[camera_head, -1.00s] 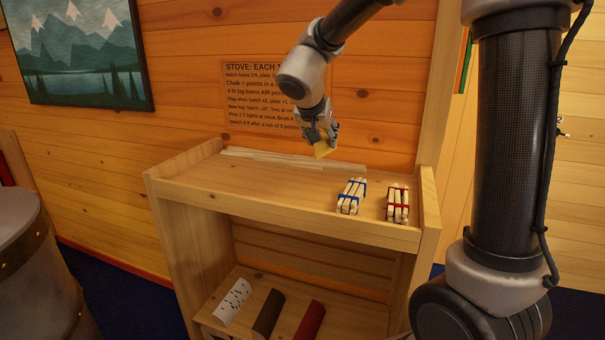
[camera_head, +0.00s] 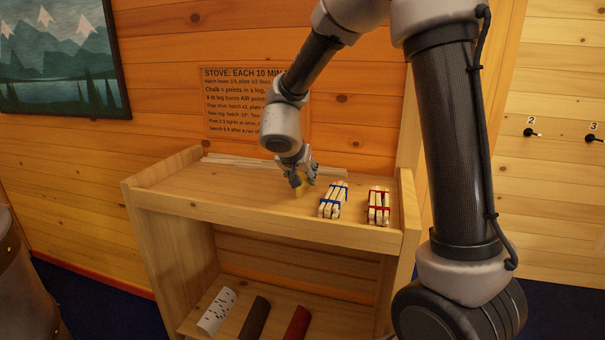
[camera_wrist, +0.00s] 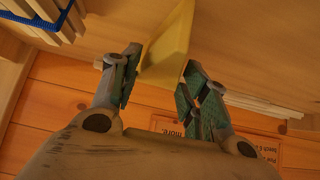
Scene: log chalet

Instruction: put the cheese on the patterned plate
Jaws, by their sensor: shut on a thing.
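My gripper (camera_head: 301,180) is low over the top of the wooden shelf unit (camera_head: 190,193), left of the blue-banded bundle. It is shut on a yellow wedge of cheese (camera_head: 299,189), which hangs below the fingers. The wrist view shows the cheese (camera_wrist: 168,45) between the two finger pads of my gripper (camera_wrist: 160,85). I cannot tell whether the cheese touches the shelf top. No patterned plate is seen in either view.
The shelf top's left is clear.

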